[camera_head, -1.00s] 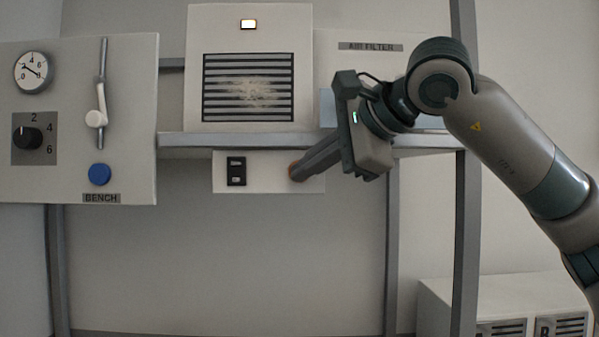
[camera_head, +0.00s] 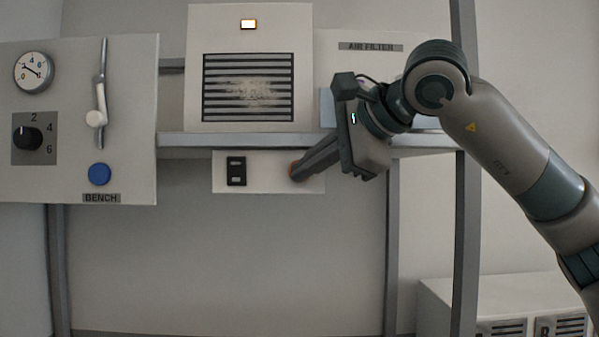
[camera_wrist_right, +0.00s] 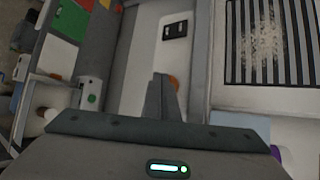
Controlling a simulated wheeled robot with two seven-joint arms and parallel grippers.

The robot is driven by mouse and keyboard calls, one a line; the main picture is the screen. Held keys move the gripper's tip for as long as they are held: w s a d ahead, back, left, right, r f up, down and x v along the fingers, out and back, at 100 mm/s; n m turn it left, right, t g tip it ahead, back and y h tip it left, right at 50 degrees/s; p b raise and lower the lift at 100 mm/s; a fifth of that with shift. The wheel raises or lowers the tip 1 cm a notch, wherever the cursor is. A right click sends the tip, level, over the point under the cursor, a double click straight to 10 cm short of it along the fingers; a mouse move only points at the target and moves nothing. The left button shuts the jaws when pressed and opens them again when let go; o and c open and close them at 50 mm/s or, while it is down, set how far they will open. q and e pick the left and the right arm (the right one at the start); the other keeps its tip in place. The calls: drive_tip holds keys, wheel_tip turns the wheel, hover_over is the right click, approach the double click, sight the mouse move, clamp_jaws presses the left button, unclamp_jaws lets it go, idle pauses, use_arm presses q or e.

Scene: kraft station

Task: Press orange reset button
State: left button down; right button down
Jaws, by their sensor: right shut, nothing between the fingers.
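The orange button (camera_head: 294,170) is on the small white panel under the shelf, at the panel's right end. It is mostly hidden behind my right gripper's fingertips. My right gripper (camera_head: 298,174) is shut and empty, with its fingertips at the button in the head view. Whether they touch it I cannot tell. In the right wrist view the closed fingers (camera_wrist_right: 161,80) point at the white panel, and a part of the orange button (camera_wrist_right: 174,82) shows just right of the tips. My left gripper is not in view.
A black rocker switch (camera_head: 236,171) is on the same panel, left of the button. The grey shelf edge (camera_head: 240,139) runs just above, under the filter grille (camera_head: 248,87). A bench panel with a blue button (camera_head: 99,174) hangs at the left. Below the panel is free room.

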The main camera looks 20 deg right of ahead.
drive_tip(key=shift+w+d, duration=0.15)
drive_tip(key=shift+w, duration=0.3)
idle(0.7)
drive_tip(key=shift+s, duration=0.15)
drive_tip(key=shift+s+a+b, duration=0.2)
drive_tip(key=shift+s+b, duration=0.25)
drive_tip(key=shift+s, duration=0.2)
drive_tip(key=shift+s, duration=0.1)
idle(0.4)
drive_tip(key=s, duration=0.1)
drive_tip(key=s+a+b, duration=0.1)
drive_tip(key=s, duration=0.1)
drive_tip(key=s+b, duration=0.1)
drive_tip(key=shift+s+a, duration=0.25)
drive_tip(key=shift+s, duration=0.05)
idle(0.8)
